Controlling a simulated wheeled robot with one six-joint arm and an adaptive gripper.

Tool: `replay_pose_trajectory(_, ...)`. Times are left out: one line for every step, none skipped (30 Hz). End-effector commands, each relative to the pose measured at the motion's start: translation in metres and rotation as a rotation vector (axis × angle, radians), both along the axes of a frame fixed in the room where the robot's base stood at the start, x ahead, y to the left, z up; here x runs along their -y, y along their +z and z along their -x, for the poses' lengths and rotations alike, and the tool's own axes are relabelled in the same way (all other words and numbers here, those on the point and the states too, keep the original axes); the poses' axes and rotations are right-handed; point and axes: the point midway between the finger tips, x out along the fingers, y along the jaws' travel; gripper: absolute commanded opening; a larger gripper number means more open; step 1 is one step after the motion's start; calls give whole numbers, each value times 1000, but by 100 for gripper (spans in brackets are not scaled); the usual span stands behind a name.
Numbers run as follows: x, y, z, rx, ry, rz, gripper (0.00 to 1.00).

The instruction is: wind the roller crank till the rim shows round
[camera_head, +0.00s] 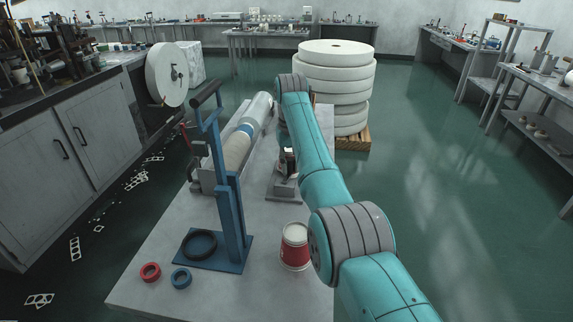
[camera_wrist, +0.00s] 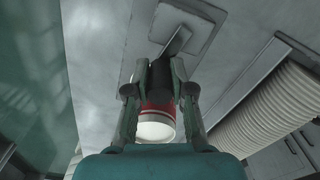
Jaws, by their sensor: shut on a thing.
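In the wrist view my gripper (camera_wrist: 160,88) has its fingers closed on a dark upright piece, which looks like the handle of the roller crank (camera_wrist: 160,72). A red and white cup (camera_wrist: 156,128) shows just below it, its pale round end towards the camera. A grey base plate with a short post (camera_wrist: 183,28) is beyond. In the head view the small grey-based roller stand (camera_head: 285,188) is partly hidden by my arm, and my gripper cannot be made out. Another view of a red and white cup (camera_head: 295,247) shows it upright on the table; I cannot tell if both are the same cup.
A blue lever stand (camera_head: 228,215) with a black ring is on the table (camera_head: 165,245) at left, with a red ring (camera_head: 150,272) and a blue ring (camera_head: 181,278). A trough of stacked cups (camera_head: 238,148) lies behind. A roll stack (camera_head: 335,85) stands beyond.

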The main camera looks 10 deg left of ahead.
Motion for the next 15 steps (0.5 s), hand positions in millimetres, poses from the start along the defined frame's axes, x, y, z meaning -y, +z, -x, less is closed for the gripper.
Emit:
replay_pose_trajectory(3, 0, 0, 0, -46, 0, 0)
replay_pose_trajectory(4, 0, 1, 0, -74, 0, 0)
replay_pose_trajectory(5, -1, 1, 0, -112, 0, 0)
replay_pose_trajectory(6, -1, 2, 0, -140, 0, 0)
replay_pose_trajectory(7, -1, 2, 0, -168, 0, 0)
replay_pose_trajectory(8, 0, 3, 0, -206, 0, 0)
replay_pose_trajectory(9, 0, 4, 0, -235, 0, 0)
replay_pose_trajectory(10, 0, 4, 0, -263, 0, 0)
replay_pose_trajectory(11, 0, 5, 1, -301, 0, 0)
replay_pose_trajectory(12, 0, 5, 1, -329, 0, 0)
replay_pose_trajectory(13, -1, 6, 0, -356, 0, 0)
replay_pose_trajectory(14, -1, 7, 0, -393, 0, 0)
replay_pose_trajectory(15, 0, 8, 0, -419, 0, 0)
replay_pose_trajectory(16, 0, 9, 0, -445, 0, 0)
replay_pose_trajectory(16, 0, 9, 0, -479, 0, 0)
